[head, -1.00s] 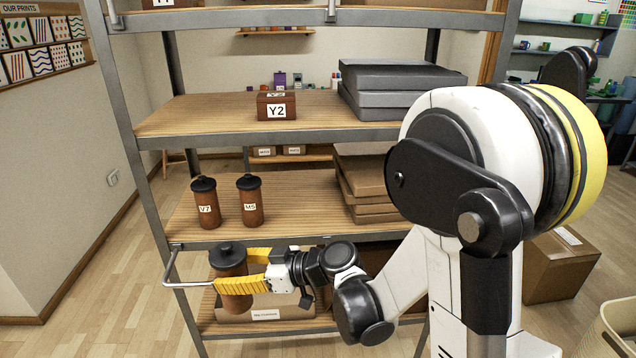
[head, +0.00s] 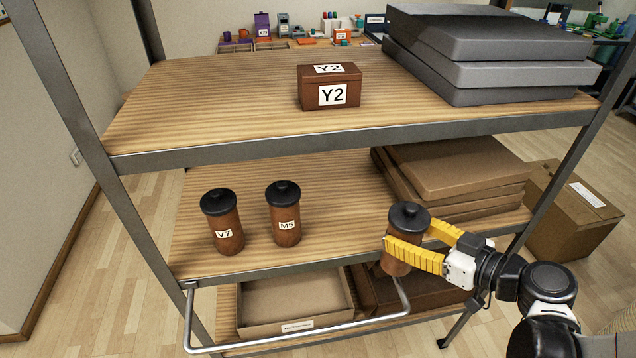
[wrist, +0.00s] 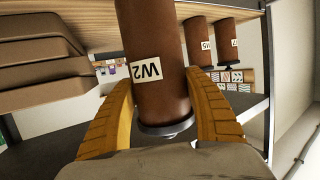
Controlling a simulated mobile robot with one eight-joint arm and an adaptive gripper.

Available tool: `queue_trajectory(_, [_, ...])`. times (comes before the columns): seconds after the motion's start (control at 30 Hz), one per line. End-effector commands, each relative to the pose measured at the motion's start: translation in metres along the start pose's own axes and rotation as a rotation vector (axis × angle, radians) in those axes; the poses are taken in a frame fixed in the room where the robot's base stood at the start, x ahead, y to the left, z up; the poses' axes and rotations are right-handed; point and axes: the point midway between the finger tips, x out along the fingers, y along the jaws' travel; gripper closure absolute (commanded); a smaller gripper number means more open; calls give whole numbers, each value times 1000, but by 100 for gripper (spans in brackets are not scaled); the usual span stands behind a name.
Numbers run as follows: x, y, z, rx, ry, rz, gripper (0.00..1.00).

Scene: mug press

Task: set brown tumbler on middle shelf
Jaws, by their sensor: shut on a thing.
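The brown tumbler (head: 398,262) has a black lid and stands upright in my gripper (head: 412,250), whose yellow fingers are shut around it. In the head view it is at the front edge of the middle shelf (head: 330,243), to the right of the other tumblers; I cannot tell if it touches the shelf. In the wrist view the held tumbler (wrist: 152,50) carries a label reading W2, between both fingers (wrist: 165,115). Two similar tumblers, V7 (head: 228,240) and M5 (head: 286,232), stand on the middle shelf at the left.
Stacked flat brown boxes (head: 455,175) fill the right of the middle shelf. The upper shelf above holds a Y2 box (head: 330,90) and grey boxes (head: 490,55). A metal rail (head: 300,338) juts out below the front edge. Shelf between M5 and the boxes is free.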

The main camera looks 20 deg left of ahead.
Motion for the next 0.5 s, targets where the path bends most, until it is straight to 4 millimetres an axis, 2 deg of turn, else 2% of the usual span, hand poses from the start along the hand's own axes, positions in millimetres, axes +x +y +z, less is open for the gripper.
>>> queue_trajectory(0.07, [2,-2,-1,-1,1,-4,79])
queue_trajectory(0.17, [16,-4,-4,-2,0,-8,79])
queue_trajectory(0.5, [111,-4,-32,-3,1,-8,79])
